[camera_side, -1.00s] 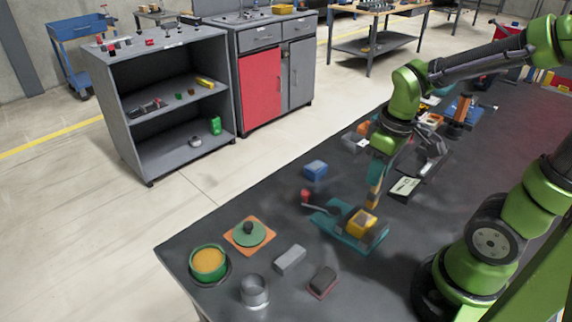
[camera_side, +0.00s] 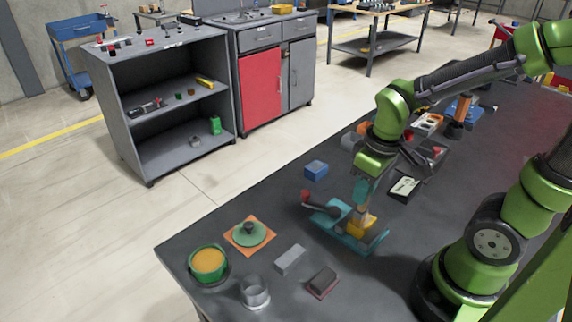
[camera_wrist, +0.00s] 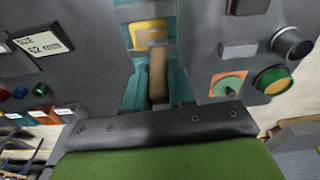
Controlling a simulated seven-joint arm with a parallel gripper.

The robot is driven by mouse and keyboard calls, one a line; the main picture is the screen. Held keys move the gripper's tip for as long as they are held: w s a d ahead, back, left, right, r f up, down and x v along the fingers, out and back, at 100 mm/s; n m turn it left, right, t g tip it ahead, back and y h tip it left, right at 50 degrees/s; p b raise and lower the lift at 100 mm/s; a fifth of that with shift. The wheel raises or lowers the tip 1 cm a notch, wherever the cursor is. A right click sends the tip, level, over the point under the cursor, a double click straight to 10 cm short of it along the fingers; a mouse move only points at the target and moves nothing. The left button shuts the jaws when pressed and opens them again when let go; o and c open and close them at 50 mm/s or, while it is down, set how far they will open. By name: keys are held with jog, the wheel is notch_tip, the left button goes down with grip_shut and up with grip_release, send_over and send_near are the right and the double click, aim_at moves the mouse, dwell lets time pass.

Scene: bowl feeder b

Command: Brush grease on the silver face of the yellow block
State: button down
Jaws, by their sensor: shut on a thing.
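The yellow block (camera_side: 364,224) sits in a teal vise (camera_side: 372,240) with a dark, red-knobbed handle on its left. In the wrist view the block (camera_wrist: 148,27) is ahead of my fingers, and a greyish patch shows on it. My gripper (camera_side: 362,202) is shut on a brush with a tan wooden handle (camera_wrist: 157,75). The brush is right over the block in the side view. Its bristles are hidden, so I cannot tell whether they touch the silver face. A green pot (camera_side: 208,262) holds amber grease at the table's front left.
A grey block (camera_side: 290,260), a metal cup (camera_side: 254,292) and a dark red-edged block (camera_side: 322,281) stand near the front. A blue box (camera_side: 316,170) is behind the vise. A size card (camera_side: 405,187) lies to the right.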

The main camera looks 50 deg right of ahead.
jog(key=d+r, duration=0.4)
jog(key=r, duration=0.4)
jog(key=shift+d, duration=0.2)
dwell(0.5)
jog(key=shift+r, duration=0.1)
dwell(0.3)
